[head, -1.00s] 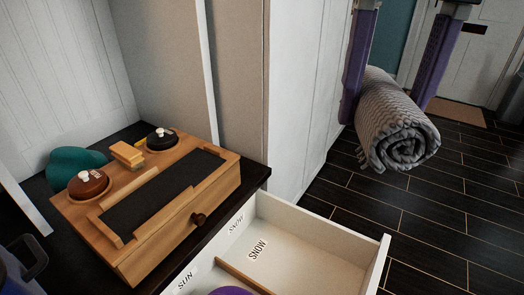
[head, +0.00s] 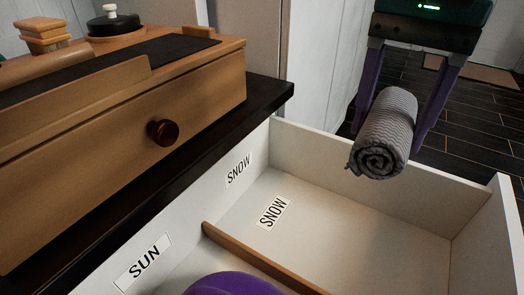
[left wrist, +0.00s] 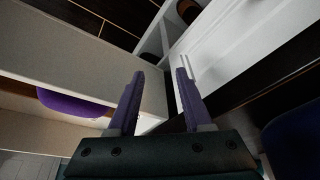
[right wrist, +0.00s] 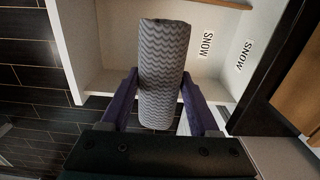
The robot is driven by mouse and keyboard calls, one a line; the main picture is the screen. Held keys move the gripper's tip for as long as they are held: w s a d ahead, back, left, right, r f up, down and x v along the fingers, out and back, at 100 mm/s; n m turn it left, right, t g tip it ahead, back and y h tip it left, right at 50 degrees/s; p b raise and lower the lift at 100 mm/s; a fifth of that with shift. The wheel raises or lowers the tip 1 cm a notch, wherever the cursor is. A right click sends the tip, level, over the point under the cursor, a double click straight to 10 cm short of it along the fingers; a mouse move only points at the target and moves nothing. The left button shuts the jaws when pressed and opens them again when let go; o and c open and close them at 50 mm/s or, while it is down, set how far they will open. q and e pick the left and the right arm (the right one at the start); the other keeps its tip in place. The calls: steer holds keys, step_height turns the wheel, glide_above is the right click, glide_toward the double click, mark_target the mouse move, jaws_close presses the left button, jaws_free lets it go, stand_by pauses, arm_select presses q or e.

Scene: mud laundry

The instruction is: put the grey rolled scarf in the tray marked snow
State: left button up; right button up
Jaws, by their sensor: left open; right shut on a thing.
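The grey rolled scarf (head: 384,138), with a zigzag pattern and a spiral end, is held between the purple fingers of my right gripper (head: 402,130). It hangs above the far right edge of the tray marked snow (head: 335,225), the white drawer compartment with two SNOW labels. In the right wrist view the scarf (right wrist: 163,75) stands between the fingers (right wrist: 165,100), with the tray's white floor (right wrist: 205,60) behind it. The tray floor that shows is bare. My left gripper (left wrist: 160,85) is open and empty in the left wrist view; it is not in the head view.
A wooden divider (head: 250,260) separates the snow tray from the compartment marked SUN, where a purple object (head: 235,285) lies. A wooden box with a dark knob (head: 163,132) stands on the dark counter (head: 270,92) at left. Dark floor (head: 480,110) lies beyond the drawer.

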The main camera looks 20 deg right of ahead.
steer(key=b, duration=0.9)
glide_above(343, 246)
step_height(343, 246, down, 17)
steer(key=shift+f+b, duration=1.5)
steer(key=shift+f, duration=0.7)
steer(key=o, duration=1.4)
steer(key=shift+r, duration=0.1)
steer(key=shift+o, duration=0.2)
